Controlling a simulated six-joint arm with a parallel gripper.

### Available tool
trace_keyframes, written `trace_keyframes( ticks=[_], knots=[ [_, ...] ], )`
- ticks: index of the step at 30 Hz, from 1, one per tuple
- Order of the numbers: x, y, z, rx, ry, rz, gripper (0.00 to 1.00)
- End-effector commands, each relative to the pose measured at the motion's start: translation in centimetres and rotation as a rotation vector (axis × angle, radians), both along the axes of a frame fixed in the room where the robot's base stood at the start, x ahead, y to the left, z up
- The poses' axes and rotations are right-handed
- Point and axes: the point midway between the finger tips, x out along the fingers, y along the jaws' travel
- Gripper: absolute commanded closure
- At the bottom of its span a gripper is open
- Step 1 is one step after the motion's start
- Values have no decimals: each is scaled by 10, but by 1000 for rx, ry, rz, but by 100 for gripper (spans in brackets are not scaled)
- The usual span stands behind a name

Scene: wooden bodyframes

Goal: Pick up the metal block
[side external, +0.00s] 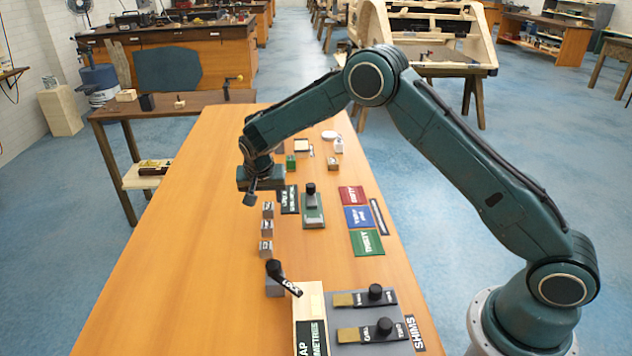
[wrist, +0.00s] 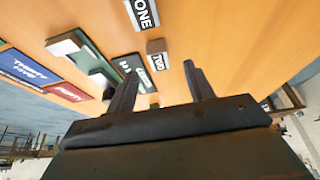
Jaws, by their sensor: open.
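Three small grey metal-looking blocks stand in a row on the wooden table: a far one (side external: 268,209), a middle one (side external: 267,228) and a near one (side external: 265,248). I cannot tell which one the task means. In the wrist view, a block labelled ONE (wrist: 142,14) is at the top edge, and a smaller one labelled TWO (wrist: 157,52) lies ahead between the finger lines. My gripper (side external: 250,199) is above the table, just beyond and left of the row. In the wrist view, its two fingers (wrist: 159,82) are spread apart with nothing between them.
A grey block with a black handle (side external: 275,283) stands nearer. To the right are a green base with a black knob (side external: 313,209), red (side external: 351,196), blue and green cards, and a shims tray (side external: 365,315). The table's left side (side external: 170,270) is clear.

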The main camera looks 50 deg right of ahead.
Motion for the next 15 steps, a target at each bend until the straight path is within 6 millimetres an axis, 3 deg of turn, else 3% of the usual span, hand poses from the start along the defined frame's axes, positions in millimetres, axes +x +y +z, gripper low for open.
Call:
trace_keyframes(
  ticks=[8, 15],
  knots=[
    [1, -2, -7, 0, 1, 0, 47],
    [6, -10, -33, -1, 3, -1, 47]
  ],
)
